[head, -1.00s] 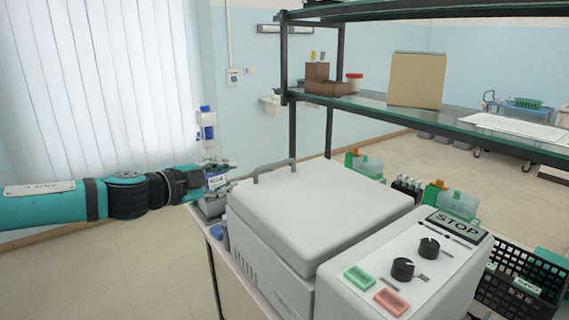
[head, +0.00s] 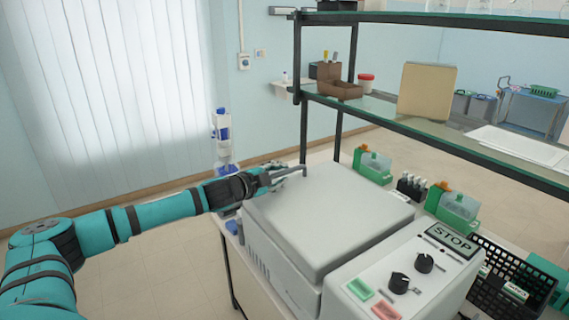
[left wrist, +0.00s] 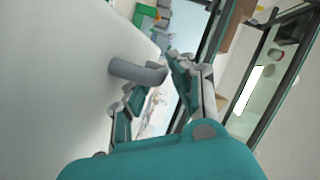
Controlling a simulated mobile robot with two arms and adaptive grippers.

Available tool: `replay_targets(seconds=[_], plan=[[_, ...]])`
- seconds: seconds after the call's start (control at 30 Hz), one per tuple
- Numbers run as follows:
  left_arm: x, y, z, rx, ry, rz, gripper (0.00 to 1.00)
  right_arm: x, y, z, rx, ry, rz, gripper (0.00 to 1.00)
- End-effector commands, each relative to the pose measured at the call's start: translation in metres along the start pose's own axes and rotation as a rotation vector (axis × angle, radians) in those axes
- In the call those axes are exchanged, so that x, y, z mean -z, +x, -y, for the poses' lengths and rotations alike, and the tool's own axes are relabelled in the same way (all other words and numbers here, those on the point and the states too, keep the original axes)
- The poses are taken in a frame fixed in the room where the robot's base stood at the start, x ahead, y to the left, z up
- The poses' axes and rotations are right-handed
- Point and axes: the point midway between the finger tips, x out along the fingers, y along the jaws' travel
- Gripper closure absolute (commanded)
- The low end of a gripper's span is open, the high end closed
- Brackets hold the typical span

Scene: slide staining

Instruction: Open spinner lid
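The spinner (head: 282,268) is a large pale box with a flat lid (head: 330,220), which is down. A grey bar handle (head: 298,170) stands at the lid's far left edge. My left gripper (head: 278,174) is at this handle, coming from the left. In the left wrist view the handle (left wrist: 138,72) reaches between the two spread fingers of the gripper (left wrist: 158,88), beside the pale lid surface (left wrist: 60,80). The fingers look open; I cannot tell whether either one touches the handle. My right gripper is in neither view.
The control panel (head: 395,278) with knobs and a STOP label is at the spinner's right. A two-level shelf (head: 440,135) stands behind. Green bottle holders (head: 374,165) and a black basket (head: 510,272) are near the spinner. A blue-white bottle (head: 222,130) stands behind my arm.

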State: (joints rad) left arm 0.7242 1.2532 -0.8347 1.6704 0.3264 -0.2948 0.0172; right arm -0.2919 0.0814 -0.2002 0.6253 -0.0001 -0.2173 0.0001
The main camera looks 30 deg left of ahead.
Motion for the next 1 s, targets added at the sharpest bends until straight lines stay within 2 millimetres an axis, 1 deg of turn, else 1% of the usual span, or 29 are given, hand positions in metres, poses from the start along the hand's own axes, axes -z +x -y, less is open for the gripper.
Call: replay_targets(seconds=[0.03, 0.2, 0.33, 0.53, 0.57, 0.7, 0.73, 1.0], plan=[[0.002, 0.007, 0.003, 0.002, -0.005, 0.0, 0.77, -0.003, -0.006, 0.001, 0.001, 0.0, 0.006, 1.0], [0.0, 0.023, 0.001, 0.001, -0.003, 0.0, 0.77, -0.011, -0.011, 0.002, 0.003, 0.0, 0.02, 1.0], [-0.001, 0.027, 0.0, 0.0, -0.001, 0.001, 0.77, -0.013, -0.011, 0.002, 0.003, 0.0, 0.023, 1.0], [-0.001, 0.027, 0.0, 0.0, -0.001, 0.001, 0.77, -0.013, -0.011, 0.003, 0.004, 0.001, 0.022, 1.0], [-0.001, 0.027, 0.0, 0.0, -0.001, 0.001, 0.79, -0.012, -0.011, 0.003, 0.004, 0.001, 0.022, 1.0], [-0.001, 0.027, 0.0, 0.0, -0.001, 0.001, 0.97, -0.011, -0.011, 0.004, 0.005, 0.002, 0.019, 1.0], [-0.001, 0.027, 0.0, 0.0, -0.001, 0.001, 1.0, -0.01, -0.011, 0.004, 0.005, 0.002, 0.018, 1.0], [-0.001, 0.027, -0.001, -0.001, -0.001, 0.001, 1.0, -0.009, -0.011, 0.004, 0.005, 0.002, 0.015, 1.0]])
